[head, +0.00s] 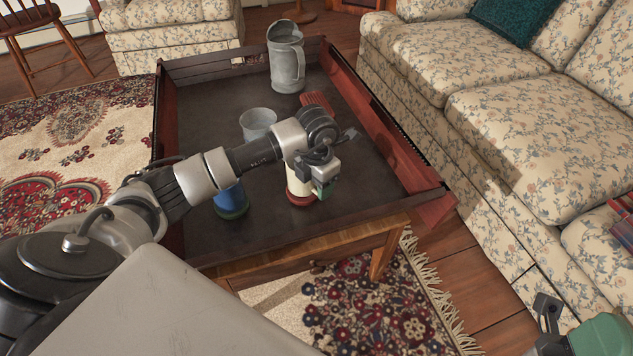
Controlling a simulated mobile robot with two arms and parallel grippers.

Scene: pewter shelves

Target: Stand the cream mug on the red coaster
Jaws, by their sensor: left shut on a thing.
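The cream mug (297,186) is upright over the red coaster (302,201) in the near part of the dark tray-like table. Its base lines up with the coaster, whose rim shows around it. I cannot tell whether the base touches the coaster. My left gripper (322,186) is at the mug's right side and shut on it. My wrist hides the mug's top. My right gripper (547,312) is low at the right edge, away from the table, and its jaw opening is unclear.
A blue cup (230,198) on a green coaster (233,214) stands to the left. A grey cup (257,122), a metal pitcher (287,62) and a red object (316,102) are farther back. Raised sides (385,135) edge the table. A floral sofa (540,120) stands to the right.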

